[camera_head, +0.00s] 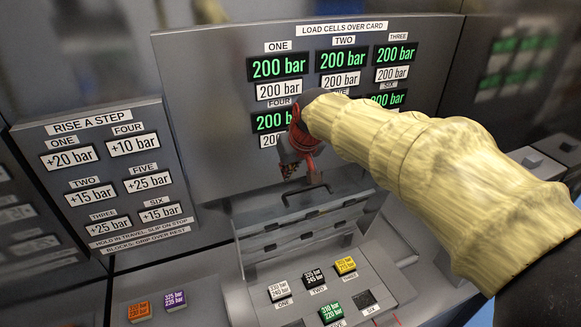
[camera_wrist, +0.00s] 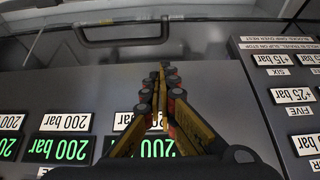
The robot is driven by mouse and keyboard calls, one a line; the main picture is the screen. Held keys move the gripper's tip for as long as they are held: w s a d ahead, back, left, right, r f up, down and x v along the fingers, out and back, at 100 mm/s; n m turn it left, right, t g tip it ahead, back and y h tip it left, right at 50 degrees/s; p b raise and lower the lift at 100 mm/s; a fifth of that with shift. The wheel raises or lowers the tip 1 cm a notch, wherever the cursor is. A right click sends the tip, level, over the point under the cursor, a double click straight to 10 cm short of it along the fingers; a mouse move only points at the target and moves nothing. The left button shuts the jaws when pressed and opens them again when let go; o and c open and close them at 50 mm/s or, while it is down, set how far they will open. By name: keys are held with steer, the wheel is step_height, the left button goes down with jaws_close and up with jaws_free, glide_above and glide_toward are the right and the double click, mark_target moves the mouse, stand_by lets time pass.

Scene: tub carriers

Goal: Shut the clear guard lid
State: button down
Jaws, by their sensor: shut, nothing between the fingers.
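The clear guard lid shows mainly by its dark bar handle (camera_head: 306,191) below the display panel. Its see-through pane is hard to make out, and I cannot tell its exact angle. The push-button blocks in front appear uncovered. In the wrist view the handle (camera_wrist: 123,42) hangs from a long dark edge across the top. My gripper (camera_head: 291,172) is shut and empty, with red-and-black fingers. It is in front of the display panel, just above and left of the handle in the head view. In the wrist view its fingertips (camera_wrist: 160,72) are apart from the handle.
The display panel (camera_head: 210,75) with green 200 bar readouts stands behind. A panel of step labels (camera_head: 60,130) is at the left. Labelled blocks (camera_head: 312,277) sit on the lower console. Orange (camera_head: 138,311) and purple (camera_head: 176,300) blocks lie at the lower left.

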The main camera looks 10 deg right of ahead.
glide_above(287, 195)
steer(key=w, duration=0.1)
steer(key=f, duration=0.4)
steer(key=shift+w+a+f, duration=0.15)
steer(key=shift+a+f, duration=0.05)
steer(key=shift+f, duration=0.15)
steer(key=s, duration=0.3)
steer(key=shift+s+d+f, duration=0.25)
steer(key=shift+d+f, duration=0.1)
steer(key=shift+s, duration=0.1)
steer(key=shift+r, duration=0.1)
steer(key=shift+f+b, duration=0.2)
steer(key=shift+b, duration=0.3)
